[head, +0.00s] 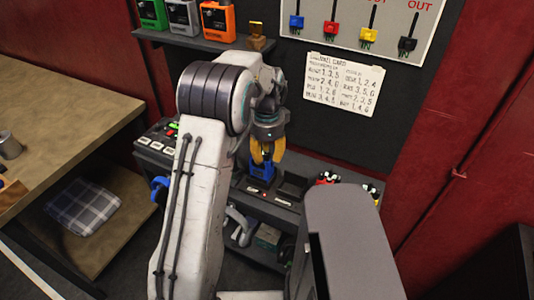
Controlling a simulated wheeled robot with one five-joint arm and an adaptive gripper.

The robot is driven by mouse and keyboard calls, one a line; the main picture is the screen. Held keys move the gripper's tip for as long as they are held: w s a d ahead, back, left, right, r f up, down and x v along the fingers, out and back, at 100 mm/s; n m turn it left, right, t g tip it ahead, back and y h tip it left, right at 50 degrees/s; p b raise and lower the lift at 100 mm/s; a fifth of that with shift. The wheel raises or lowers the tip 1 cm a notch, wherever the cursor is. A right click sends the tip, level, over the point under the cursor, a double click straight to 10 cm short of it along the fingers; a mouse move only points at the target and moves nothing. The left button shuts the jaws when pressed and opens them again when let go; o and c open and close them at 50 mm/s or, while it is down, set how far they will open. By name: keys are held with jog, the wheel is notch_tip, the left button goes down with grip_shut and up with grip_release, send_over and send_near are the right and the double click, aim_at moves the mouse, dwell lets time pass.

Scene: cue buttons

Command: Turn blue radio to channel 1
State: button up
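The blue radio (261,171) stands on the dark console below the board, in the middle of the head view. My gripper (266,157) points down with its yellow fingers right at the top of the radio. The fingers hide the radio's top, so its knob and channel marking cannot be read. I cannot tell whether the fingers are closed on the radio or only beside it.
A shelf (186,42) holds green (152,14), grey (184,17) and orange (217,21) radios and a small brown block (256,36). A paper list (341,84) hangs below the coloured switches. A wooden table (60,110) stands left.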

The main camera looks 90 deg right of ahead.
aim_at(267, 154)
jog(key=shift+o, duration=0.5)
jog(key=shift+r, duration=0.1)
jog(key=shift+r, duration=0.2)
notch_tip(267, 154, up, 12)
jog(key=shift+f, duration=0.25)
jog(key=shift+a, duration=0.1)
dwell(0.6)
